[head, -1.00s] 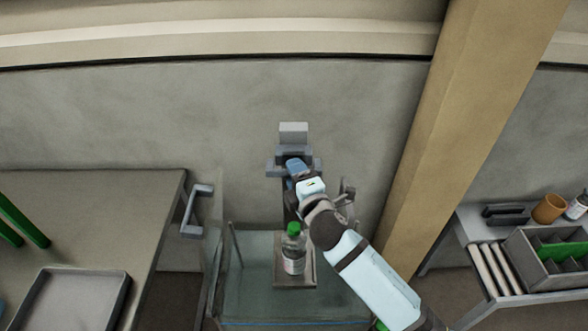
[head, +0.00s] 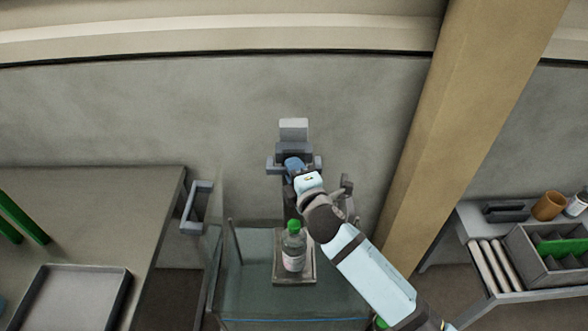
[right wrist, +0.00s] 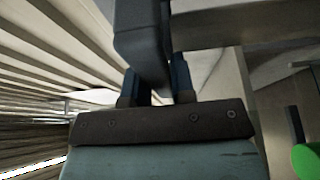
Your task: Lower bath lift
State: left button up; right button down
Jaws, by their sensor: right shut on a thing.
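The bath lift stands at the wall, with a grey block (head: 293,130) at the top of its column. Its small platform (head: 281,279) carries an upright bottle with a green cap (head: 293,250), over the clear-walled bath (head: 240,295). My right gripper (head: 294,164) is at the lift's column, above and behind the bottle. In the right wrist view its two blue fingers (right wrist: 156,87) are shut on a dark grey lift handle (right wrist: 143,40). The green cap (right wrist: 305,160) shows at the lower right there. My right arm hides part of the lift. My left gripper is out of view.
A table with a grey tray (head: 38,305) and green bars (head: 24,219) is at the left. A bracket handle (head: 197,208) stands at its edge. A tan post (head: 450,120) rises right of the lift. A shelf at the right holds a divided rack (head: 528,262) and an orange cup (head: 549,206).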

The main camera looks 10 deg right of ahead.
jog(key=b, duration=1.2)
send_over(288, 213)
jog(key=s, duration=0.4)
notch_tip(288, 213, down, 17)
jog(key=f+b, duration=0.1)
jog(key=d+f+b, duration=0.1)
jog(key=f, duration=0.1)
jog(key=shift+s+b, duration=0.1)
jog(key=shift+b, duration=0.2)
jog(key=shift+f+b, duration=0.6)
jog(key=shift+f, duration=0.2)
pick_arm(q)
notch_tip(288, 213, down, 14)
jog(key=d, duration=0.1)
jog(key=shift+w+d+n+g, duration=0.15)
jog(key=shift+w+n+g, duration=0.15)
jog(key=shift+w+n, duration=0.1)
pick_arm(e)
jog(key=shift+f, duration=0.15)
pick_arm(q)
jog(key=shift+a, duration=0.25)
pick_arm(e)
jog(key=c, duration=1)
grip_release()
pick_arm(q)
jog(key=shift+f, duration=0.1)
pick_arm(e)
jog(key=shift+o, duration=0.2)
